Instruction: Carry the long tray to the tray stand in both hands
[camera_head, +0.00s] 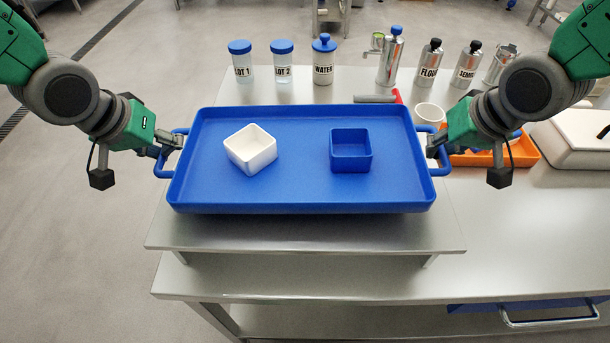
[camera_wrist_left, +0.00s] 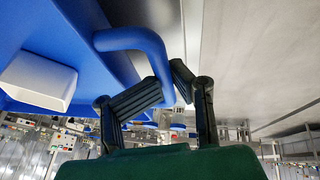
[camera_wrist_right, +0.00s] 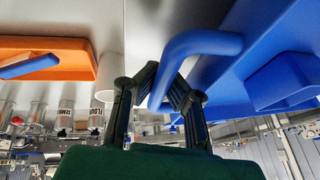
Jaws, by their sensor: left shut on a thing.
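The long tray (camera_head: 300,193) is blue, with raised walls and a loop handle at each short end. It looks level over a steel platform (camera_head: 300,236); I cannot tell whether it touches it. A white square bowl (camera_head: 250,150) stands left of centre in the tray, and a blue square bowl (camera_head: 351,151) right of centre. My left gripper (camera_head: 166,147) is shut on the left handle (camera_wrist_left: 140,38). My right gripper (camera_head: 438,145) is at the right handle (camera_wrist_right: 205,42), its fingers closed around the bar from both sides.
Behind the tray stand two blue-lidded LOT jars (camera_head: 240,62), a WATER bottle (camera_head: 323,62) and several steel containers (camera_head: 391,60). A white cup (camera_head: 430,114) and an orange tray (camera_head: 522,152) are close to the right handle. A white-lidded box (camera_head: 575,135) is further right.

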